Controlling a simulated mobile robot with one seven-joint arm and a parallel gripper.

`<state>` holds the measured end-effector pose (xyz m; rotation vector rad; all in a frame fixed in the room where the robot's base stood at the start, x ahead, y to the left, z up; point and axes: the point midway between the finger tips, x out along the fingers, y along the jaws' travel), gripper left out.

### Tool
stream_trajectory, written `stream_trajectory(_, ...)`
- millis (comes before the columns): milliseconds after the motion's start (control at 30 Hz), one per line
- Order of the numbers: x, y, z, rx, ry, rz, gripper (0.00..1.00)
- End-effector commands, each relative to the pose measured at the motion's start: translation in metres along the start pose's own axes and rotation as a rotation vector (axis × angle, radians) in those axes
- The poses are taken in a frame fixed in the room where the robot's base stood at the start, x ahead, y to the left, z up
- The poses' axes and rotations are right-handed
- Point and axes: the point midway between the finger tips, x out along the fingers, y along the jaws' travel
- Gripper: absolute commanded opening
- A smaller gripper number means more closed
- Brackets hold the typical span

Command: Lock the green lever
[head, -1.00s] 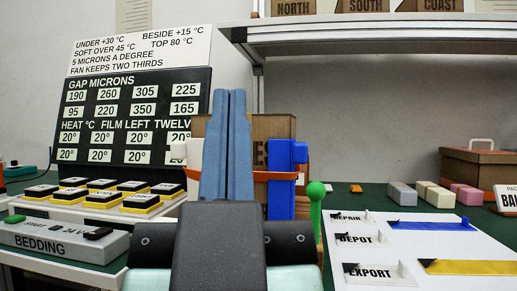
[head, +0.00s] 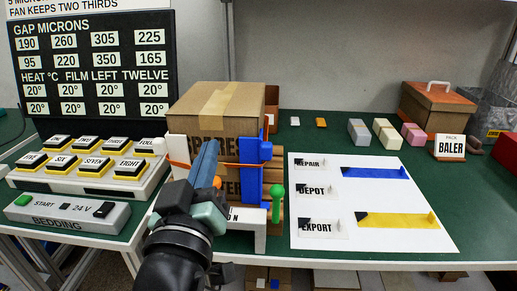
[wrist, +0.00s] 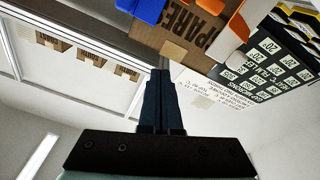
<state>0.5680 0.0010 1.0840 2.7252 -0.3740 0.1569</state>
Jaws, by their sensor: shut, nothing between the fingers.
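The green lever (head: 277,203) has a round knob and stands upright at the right front of the baler, beside a blue upright (head: 250,170). I cannot tell from its pose whether it is locked. My gripper (head: 208,148) is shut and empty, its blue fingers pointing up in front of the cardboard box (head: 215,104), left of the lever and apart from it. In the wrist view, the shut fingers (wrist: 161,75) point toward the box (wrist: 178,25) and the blue part (wrist: 147,10). The green lever does not show there.
An orange band (head: 180,165) crosses the box, and a small orange knob (head: 217,182) shows near my fingers. A white sorting board (head: 375,225) lies to the right. A push-button panel (head: 88,168) and START box (head: 66,213) stand to the left.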

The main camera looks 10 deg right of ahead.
Motion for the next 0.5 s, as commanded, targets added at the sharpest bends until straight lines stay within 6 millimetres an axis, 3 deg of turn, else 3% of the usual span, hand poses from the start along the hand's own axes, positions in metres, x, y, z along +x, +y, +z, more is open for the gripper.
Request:
stream_trajectory(33, 0.003, 0.0, -0.005, -0.043, -0.042, -0.003, 0.0)
stream_trajectory(233, -0.001, -0.007, 0.013, -0.22, -0.182, 0.006, 0.0)
stream_trajectory(500, -0.019, -0.008, 0.029, -0.479, -0.328, 0.012, 0.0)
